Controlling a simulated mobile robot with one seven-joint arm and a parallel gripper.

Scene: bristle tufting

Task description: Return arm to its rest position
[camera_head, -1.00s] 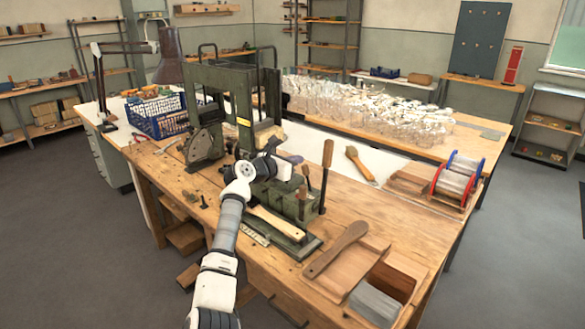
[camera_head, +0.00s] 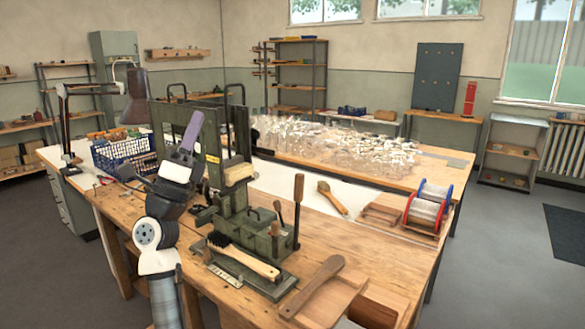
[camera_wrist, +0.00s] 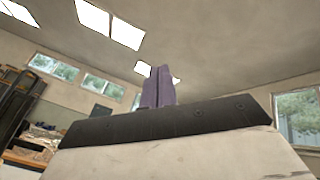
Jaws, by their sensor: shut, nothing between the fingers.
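My gripper (camera_head: 189,134) is raised at the left of the green machine (camera_head: 240,215) in the head view, with its purple fingers pointing up. Its fingers are together with nothing between them. In the wrist view the closed fingers (camera_wrist: 158,86) stand against the ceiling and upper wall. My arm comes up from the bottom of the head view, in front of the workbench's left part. It hides some of the bench and of the machine's left side.
A dark-bristled brush (camera_head: 245,260) lies at the machine's front on the wooden workbench (camera_head: 330,235). A wooden paddle (camera_head: 312,287), another brush (camera_head: 332,197) and a wire spool (camera_head: 427,207) lie to the right. A blue crate (camera_head: 125,152) and a lamp (camera_head: 136,98) stand at the left.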

